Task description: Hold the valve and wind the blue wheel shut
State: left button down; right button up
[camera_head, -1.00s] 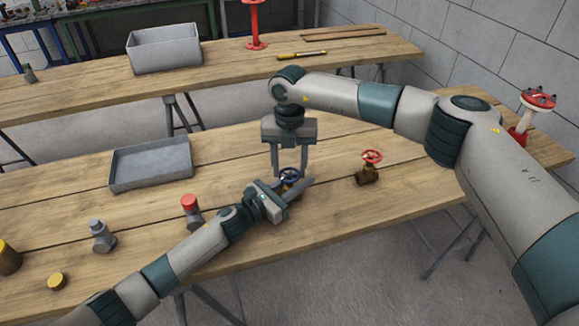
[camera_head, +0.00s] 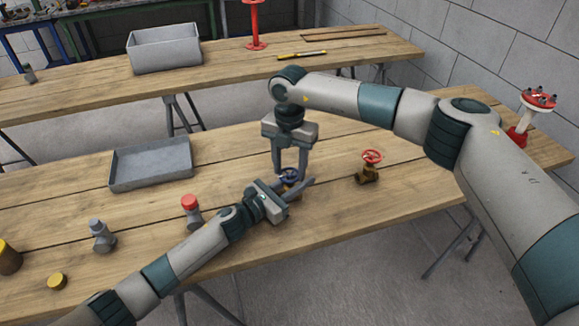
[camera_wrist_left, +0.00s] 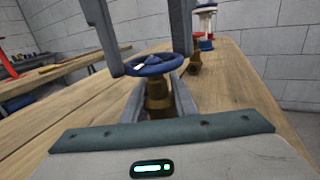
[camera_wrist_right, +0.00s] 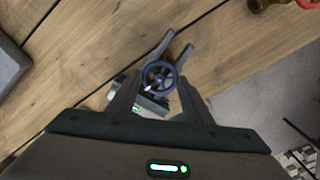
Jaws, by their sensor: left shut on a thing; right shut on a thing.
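The valve with the blue wheel (camera_head: 289,175) stands on the near table, partly hidden by my grippers in the head view. Its brass body (camera_wrist_left: 158,98) shows in the left wrist view, with the blue wheel (camera_wrist_left: 155,65) level above it. My left gripper (camera_head: 302,188) comes in low from the left and is shut on the valve body. My right gripper (camera_head: 291,172) points down from above, shut on the blue wheel with a finger at either side of the rim. The spoked wheel (camera_wrist_right: 161,77) shows between those fingers in the right wrist view.
A brass valve with a red wheel (camera_head: 369,168) stands to the right. A grey tray (camera_head: 150,184) lies at the left. A red-capped fitting (camera_head: 191,210) and a grey fitting (camera_head: 101,236) stand near the left arm. A red-and-white flanged piece (camera_head: 535,105) stands at the right end.

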jog(key=o, duration=1.1)
jog(key=shift+r, duration=0.1)
notch_tip(320, 180, up, 12)
jog(key=shift+w+f, duration=0.1)
pick_arm(q)
jog(key=c, duration=1.4)
grip_release()
jog(key=shift+o, duration=0.2)
jog(key=shift+s+a, duration=0.1)
jog(key=v, duration=1.1)
jog(key=shift+s+a, duration=0.2)
jog(key=shift+a, duration=0.15)
